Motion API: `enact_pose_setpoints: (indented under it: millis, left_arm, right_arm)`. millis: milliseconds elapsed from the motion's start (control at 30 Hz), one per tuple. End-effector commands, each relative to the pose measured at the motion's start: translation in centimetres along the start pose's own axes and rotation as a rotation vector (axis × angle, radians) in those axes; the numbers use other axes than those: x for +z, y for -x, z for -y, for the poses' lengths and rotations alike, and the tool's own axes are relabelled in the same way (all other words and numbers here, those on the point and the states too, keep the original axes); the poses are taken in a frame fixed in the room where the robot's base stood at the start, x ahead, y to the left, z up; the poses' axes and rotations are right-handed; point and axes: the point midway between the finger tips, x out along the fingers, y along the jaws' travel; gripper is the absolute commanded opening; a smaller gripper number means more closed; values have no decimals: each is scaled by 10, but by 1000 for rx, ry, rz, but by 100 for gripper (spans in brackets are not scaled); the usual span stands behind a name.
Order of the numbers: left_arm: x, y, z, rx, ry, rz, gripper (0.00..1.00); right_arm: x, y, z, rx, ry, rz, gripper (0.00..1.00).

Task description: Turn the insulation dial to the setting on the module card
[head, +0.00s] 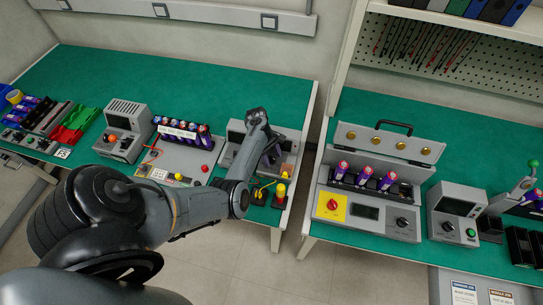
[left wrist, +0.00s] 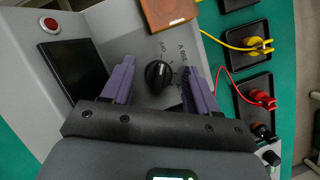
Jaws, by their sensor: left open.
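The insulation dial (left wrist: 157,75), a small black knob with a light pointer mark, sits on the sloped grey panel of the tester (left wrist: 130,30) in the left wrist view. My right gripper is out of view.
Purple cells (head: 182,132) stand left. A gap separates the benches.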

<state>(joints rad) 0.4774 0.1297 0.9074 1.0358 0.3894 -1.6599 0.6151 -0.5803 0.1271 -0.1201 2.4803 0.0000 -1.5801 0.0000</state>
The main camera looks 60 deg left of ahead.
Motion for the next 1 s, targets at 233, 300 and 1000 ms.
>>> enact_pose_setpoints:
  millis: [233,300,1000]
  left_arm:
    - [0,0,0,0,0,0,38]
    - [0,0,0,0,0,0,27]
    - [0,2,0,-73,-170,0,4]
  right_arm:
    - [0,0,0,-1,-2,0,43]
    - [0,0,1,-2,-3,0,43]
    - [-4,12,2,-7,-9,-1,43]
